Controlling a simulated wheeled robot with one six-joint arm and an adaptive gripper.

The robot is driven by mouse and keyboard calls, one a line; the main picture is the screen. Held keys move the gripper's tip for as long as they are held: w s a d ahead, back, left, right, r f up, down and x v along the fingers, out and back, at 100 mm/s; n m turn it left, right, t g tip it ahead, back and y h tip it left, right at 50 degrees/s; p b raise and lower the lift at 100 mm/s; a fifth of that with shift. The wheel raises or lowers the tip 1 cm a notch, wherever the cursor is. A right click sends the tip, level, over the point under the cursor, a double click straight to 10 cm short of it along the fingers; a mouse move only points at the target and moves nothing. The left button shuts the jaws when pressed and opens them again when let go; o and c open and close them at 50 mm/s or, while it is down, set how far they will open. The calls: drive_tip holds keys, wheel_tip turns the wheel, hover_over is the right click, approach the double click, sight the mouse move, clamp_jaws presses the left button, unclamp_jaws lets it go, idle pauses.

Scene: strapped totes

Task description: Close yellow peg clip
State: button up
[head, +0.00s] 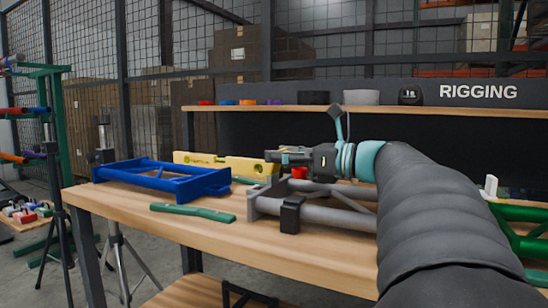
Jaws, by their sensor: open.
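I cannot make out a yellow peg clip in the head view. The clear yellow thing is a long bar like a spirit level (215,163), lying toward the back of the wooden bench (290,247). My gripper (272,156) reaches in from the right, above the bench and the grey tubular frame. It points left, with its tips near the right end of the yellow bar. Its jaws are open and small in view. I cannot tell whether they touch the bar. My arm hides the bench's right part.
A blue tubular frame (162,179) lies at the bench's left. A grey frame (330,212) with a black block (291,214) lies below my gripper. A shelf (260,108) runs behind. Green tubing (520,240) is at right.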

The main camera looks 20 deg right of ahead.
drive_tip(key=shift+w+a, duration=0.25)
drive_tip(key=shift+w, duration=0.1)
drive_tip(key=c, duration=1)
drive_tip(key=shift+r, duration=0.1)
drive_tip(key=shift+r+p, duration=0.1)
drive_tip(key=shift+p, duration=0.35)
